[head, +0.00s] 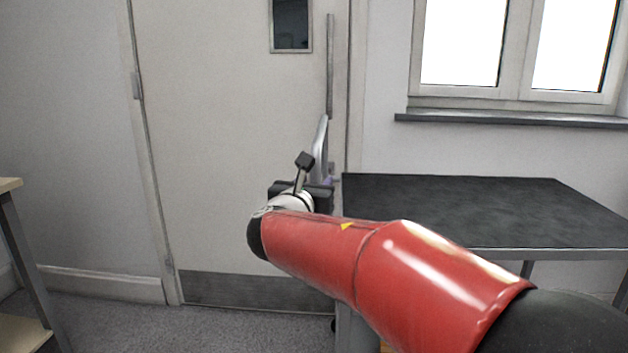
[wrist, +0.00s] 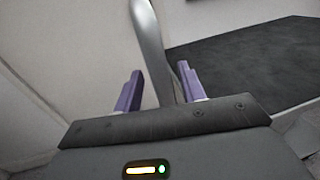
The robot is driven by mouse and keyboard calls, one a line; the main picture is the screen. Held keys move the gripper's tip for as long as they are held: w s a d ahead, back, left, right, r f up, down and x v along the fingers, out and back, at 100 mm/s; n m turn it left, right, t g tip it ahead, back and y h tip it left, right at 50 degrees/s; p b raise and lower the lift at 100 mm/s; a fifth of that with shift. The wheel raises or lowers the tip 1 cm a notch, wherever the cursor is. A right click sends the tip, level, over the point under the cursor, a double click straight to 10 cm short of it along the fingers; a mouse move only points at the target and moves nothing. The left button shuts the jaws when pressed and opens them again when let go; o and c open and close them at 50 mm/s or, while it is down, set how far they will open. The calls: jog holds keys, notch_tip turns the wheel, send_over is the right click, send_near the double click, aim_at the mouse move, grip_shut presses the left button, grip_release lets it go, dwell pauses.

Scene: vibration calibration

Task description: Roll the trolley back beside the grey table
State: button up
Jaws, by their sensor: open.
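The grey table (head: 480,205), with a dark top, stands at the right below the window, and its top also shows in the wrist view (wrist: 240,60). A curved silver bar (head: 320,138), which looks like the trolley's handle, rises by the door; in the wrist view the bar (wrist: 152,45) runs between my purple fingers. My gripper (wrist: 160,86) is open around the bar, with a gap to each finger; in the head view my gripper (head: 325,184) is partly hidden. Part of a grey upright (head: 353,325), possibly the trolley's, shows under my red arm. My arm hides the rest.
A pale door (head: 230,130) with a small dark window is behind my gripper. A wood-topped bench (head: 10,184) stands at the left edge. The carpet (head: 210,327) between the bench and my arm is clear. A window sill (head: 510,119) juts out above the table.

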jog(key=shift+x, duration=0.8)
grip_shut()
